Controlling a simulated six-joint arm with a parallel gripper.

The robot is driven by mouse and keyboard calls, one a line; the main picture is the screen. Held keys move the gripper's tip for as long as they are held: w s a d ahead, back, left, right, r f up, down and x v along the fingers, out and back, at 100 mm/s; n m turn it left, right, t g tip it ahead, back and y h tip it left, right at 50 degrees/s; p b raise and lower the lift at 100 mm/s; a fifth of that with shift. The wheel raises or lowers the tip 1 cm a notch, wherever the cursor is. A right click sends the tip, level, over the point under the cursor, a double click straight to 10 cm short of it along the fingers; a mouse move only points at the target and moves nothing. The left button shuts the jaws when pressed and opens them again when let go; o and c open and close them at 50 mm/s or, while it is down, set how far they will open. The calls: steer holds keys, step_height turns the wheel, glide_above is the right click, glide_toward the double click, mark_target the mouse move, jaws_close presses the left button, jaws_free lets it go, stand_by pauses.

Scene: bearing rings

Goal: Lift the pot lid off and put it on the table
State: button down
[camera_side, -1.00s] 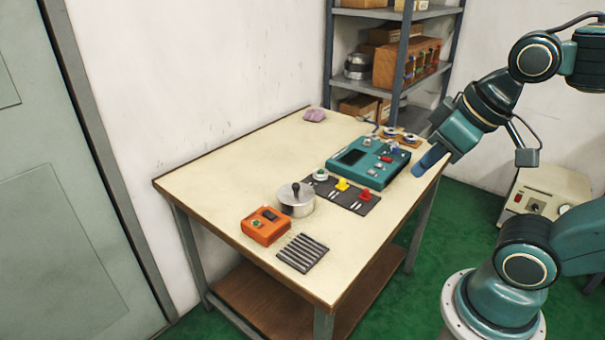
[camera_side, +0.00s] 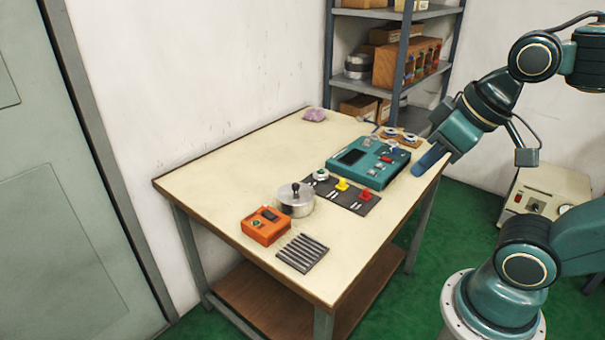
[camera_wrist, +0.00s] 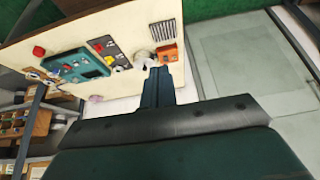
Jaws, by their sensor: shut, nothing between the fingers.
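The metal pot (camera_side: 296,205) stands on the table with its lid (camera_side: 295,191) on top. The lid has a dark knob. The pot also shows in the wrist view (camera_wrist: 142,58), just beyond my fingertips and partly hidden by them. My gripper (camera_side: 418,168) is shut and empty, with blue fingers. In the side view it is above the table's right edge, well to the right of the pot and apart from it. The table (camera_side: 225,175) has a bare cream top at the left.
An orange box (camera_side: 265,227) and a ribbed dark grille (camera_side: 303,253) are close in front of the pot. A dark panel with coloured knobs (camera_side: 348,195) and a teal console (camera_side: 366,162) lie right and behind. A purple lump (camera_side: 314,115) is at the far edge. The left tabletop is clear.

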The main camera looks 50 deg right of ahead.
steer(key=c, duration=1.2)
jaws_free()
steer(key=shift+o, duration=0.2)
steer(key=w+d+r+n+g, duration=0.15)
steer(key=w+n, duration=0.25)
steer(key=w, duration=0.6)
steer(key=w+d+r+n+g, duration=0.1)
steer(key=w+d+n, duration=0.2)
steer(key=w, duration=0.7)
steer(key=w+d+f+n+g, duration=0.1)
steer(key=w+d+f+n, duration=0.3)
steer(key=w+f, duration=0.4)
steer(key=w+d+f+n+g, duration=0.2)
steer(key=w+d+f+n, duration=0.2)
steer(key=w+f, duration=0.4)
steer(key=shift+w, duration=0.55)
